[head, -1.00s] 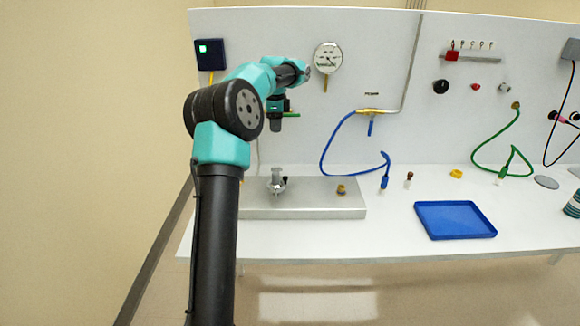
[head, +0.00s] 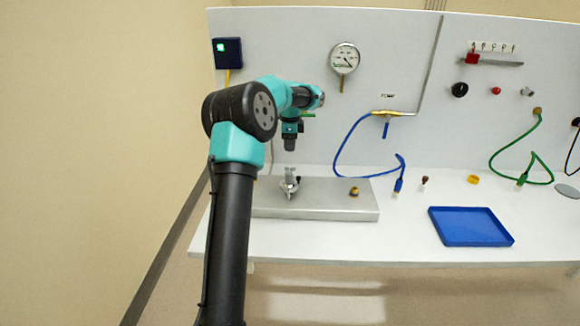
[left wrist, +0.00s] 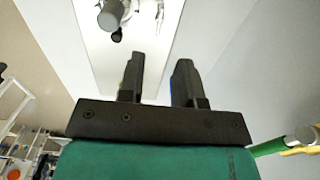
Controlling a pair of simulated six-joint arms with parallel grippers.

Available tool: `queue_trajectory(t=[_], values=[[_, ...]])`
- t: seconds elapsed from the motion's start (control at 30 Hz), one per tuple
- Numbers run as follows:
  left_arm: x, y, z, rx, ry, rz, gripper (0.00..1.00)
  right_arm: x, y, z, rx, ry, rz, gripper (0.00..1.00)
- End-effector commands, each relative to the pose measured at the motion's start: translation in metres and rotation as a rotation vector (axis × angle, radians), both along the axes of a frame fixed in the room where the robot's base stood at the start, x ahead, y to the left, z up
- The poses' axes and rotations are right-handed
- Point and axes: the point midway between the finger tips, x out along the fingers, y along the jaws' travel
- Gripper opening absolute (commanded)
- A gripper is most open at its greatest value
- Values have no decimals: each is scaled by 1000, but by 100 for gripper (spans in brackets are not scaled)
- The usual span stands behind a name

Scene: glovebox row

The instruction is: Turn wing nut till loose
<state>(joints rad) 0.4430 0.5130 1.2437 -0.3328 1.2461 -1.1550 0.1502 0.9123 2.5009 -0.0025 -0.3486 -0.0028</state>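The silver wing nut (head: 289,184) stands on the left part of a low grey metal block (head: 330,196) on the bench. My left gripper (head: 290,148) points down just above it in the head view, apart from it. In the left wrist view my left gripper (left wrist: 160,66) has its two black fingers spread, with nothing between them. A grey metal fitting (left wrist: 112,16), seemingly the wing nut and its post, shows beyond the fingertips at the top edge, partly cut off. My right gripper is not in view.
A brass fitting (head: 354,191) sits on the block to the right. A blue hose (head: 348,145), a blue tray (head: 470,226) and small parts lie further right. A gauge (head: 344,58) and dark box (head: 228,52) hang on the back panel. The front bench strip is clear.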

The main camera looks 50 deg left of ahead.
Motion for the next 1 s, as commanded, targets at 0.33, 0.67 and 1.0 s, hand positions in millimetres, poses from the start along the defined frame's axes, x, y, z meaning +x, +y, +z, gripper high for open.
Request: queue_trajectory(t=[0.33,0.67,1.0], values=[[0,0,-60,-1,1,-1,32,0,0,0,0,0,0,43],[0,0,-95,-1,0,-1,32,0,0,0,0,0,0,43],[0,0,-97,-1,-1,-1,29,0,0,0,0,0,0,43]])
